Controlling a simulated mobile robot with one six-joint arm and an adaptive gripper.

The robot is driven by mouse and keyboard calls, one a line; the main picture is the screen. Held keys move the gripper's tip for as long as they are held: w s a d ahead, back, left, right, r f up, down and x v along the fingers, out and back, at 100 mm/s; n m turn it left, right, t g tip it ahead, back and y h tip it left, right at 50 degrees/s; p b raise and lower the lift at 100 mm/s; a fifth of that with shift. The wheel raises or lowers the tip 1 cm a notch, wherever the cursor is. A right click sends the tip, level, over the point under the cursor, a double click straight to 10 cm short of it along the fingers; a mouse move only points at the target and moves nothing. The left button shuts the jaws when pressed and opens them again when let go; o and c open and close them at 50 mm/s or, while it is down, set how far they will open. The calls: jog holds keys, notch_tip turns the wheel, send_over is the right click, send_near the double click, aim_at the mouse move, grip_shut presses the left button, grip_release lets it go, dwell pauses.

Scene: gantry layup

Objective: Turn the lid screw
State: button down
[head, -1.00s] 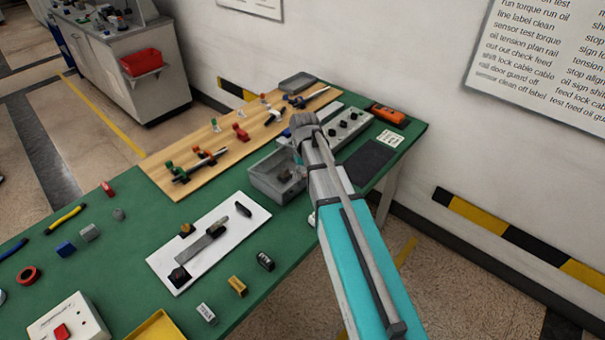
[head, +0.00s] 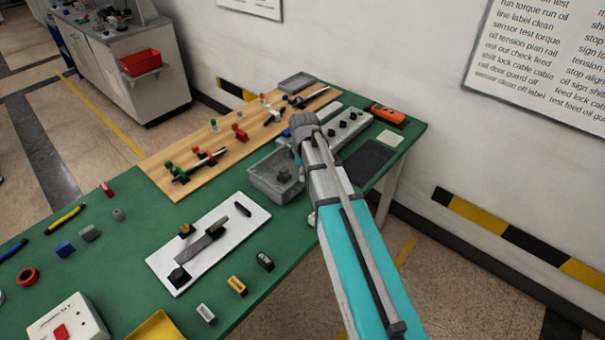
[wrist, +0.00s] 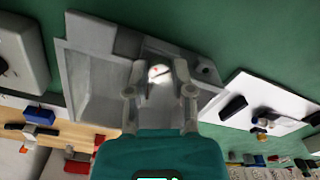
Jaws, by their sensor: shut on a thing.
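The lid screw (wrist: 160,73) shows in the wrist view as a small round pale head with a dark slot and a red mark. My gripper (wrist: 160,66) is shut on it, one finger on each side. The screw sits over the grey box (wrist: 70,85), whose open part lies to the left of the fingers. In the head view the grey box (head: 262,188) stands at the bench's middle, with a dark grey piece (head: 284,175) showing in it. There my arm hides the fingertips and the screw.
A white board (head: 165,262) with dark parts lies near the box. A wooden board (head: 160,180) with coloured clamps runs behind it. A grey panel with black knobs (head: 352,115), a dark pad (head: 368,160) and an orange device (head: 386,115) are to the right. Green bench top is bare between items.

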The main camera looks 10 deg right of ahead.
jog(key=n, duration=0.5)
jog(key=shift+s, duration=0.15)
jog(key=shift+n, duration=0.3)
jog(key=shift+a, duration=0.1)
jog(key=shift+c, duration=2.4)
grip_release()
